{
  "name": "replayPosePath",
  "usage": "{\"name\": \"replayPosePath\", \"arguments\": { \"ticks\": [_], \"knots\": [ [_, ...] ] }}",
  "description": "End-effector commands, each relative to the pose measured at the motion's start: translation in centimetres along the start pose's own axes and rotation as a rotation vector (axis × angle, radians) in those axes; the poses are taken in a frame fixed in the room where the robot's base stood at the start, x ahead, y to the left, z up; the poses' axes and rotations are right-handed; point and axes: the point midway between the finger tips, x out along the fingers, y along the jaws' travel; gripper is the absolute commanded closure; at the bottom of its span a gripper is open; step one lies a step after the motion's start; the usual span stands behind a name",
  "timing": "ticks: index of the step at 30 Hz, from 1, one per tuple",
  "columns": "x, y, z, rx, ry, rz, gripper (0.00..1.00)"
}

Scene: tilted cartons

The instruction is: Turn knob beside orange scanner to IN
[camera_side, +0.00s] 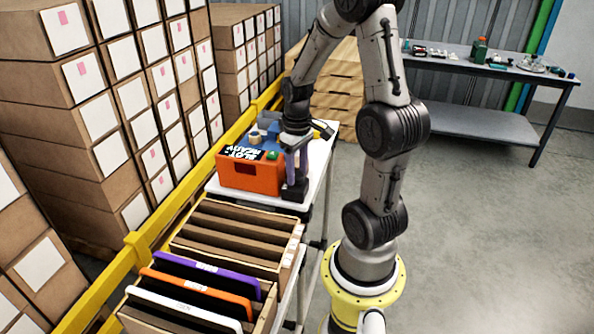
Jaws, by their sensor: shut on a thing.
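The orange scanner (238,176) stands on the white table, with a black panel lettered in white and a green button on top. My gripper (295,184) points down just to the right of the scanner, its fingers close together. It is shut on the knob, at the small black block (293,195) beside the scanner. The knob itself is mostly hidden by the fingers. Its pointer and any IN mark cannot be made out.
In front of the scanner, one carton (178,249) has brown dividers. A nearer carton (262,316) holds purple (208,270), orange (195,290) and white (186,309) folders. A yellow rail (165,216) and stacked boxes stand left. A workbench (470,62) stands at the back right.

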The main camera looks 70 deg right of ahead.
Motion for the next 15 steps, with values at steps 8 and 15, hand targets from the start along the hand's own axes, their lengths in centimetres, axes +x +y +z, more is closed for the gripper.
{"name": "replayPosePath", "arguments": {
  "ticks": [8,15],
  "knots": [
    [-0.11,0.01,-0.01,-0.211,0.001,0.001,1.0],
    [-0.13,0.02,-0.05,-0.333,0.002,0.001,1.0]
  ]
}}
